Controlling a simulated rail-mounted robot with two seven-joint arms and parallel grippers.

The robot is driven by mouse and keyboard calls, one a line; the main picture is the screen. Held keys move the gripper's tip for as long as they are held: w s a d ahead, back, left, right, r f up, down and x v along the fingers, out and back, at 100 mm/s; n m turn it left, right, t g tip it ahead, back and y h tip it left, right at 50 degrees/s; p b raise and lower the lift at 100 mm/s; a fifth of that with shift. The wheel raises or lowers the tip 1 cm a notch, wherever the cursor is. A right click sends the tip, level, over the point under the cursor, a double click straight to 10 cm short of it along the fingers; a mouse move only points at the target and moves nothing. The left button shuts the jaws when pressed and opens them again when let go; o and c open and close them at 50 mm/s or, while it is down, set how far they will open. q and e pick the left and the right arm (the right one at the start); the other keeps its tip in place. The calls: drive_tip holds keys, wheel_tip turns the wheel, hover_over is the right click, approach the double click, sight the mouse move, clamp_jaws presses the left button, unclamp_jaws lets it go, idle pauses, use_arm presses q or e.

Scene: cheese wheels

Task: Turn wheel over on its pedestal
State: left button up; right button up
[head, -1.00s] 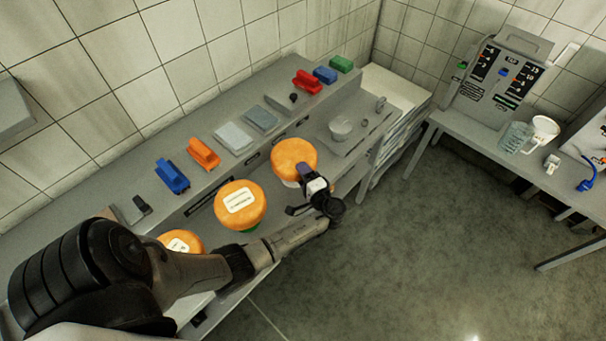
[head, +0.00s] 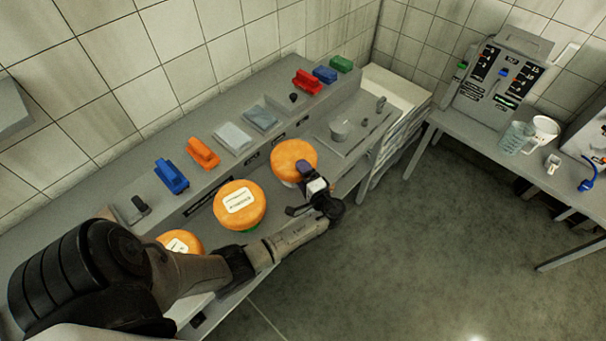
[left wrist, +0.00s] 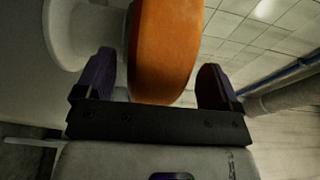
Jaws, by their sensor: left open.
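Three orange cheese wheels stand in a row on the bench in the head view. The far wheel (head: 293,159) has no label on its top and rests on a pale pedestal (head: 289,183). The middle wheel (head: 238,205) shows a white label on top, with green beneath it. The near wheel (head: 180,243) also shows a white label and is partly hidden by my arm. My left gripper (head: 304,184) is at the front edge of the far wheel. In the left wrist view an orange wheel (left wrist: 165,50) lies between the two open, purple-padded fingers, with gaps on both sides. My right gripper is not seen.
A raised back shelf holds blue (head: 171,175), orange (head: 203,153) and red (head: 306,82) brushes, and grey cloths (head: 233,137). A side table with a control panel (head: 497,82) and jugs stands at right. The floor between is clear.

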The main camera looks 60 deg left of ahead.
use_arm(q)
drive_tip(key=shift+f, duration=0.15)
drive_tip(key=d+b, duration=0.2)
drive_tip(key=d, duration=1.1)
drive_tip(key=shift+s+d, duration=0.15)
drive_tip(key=shift+d, duration=0.25)
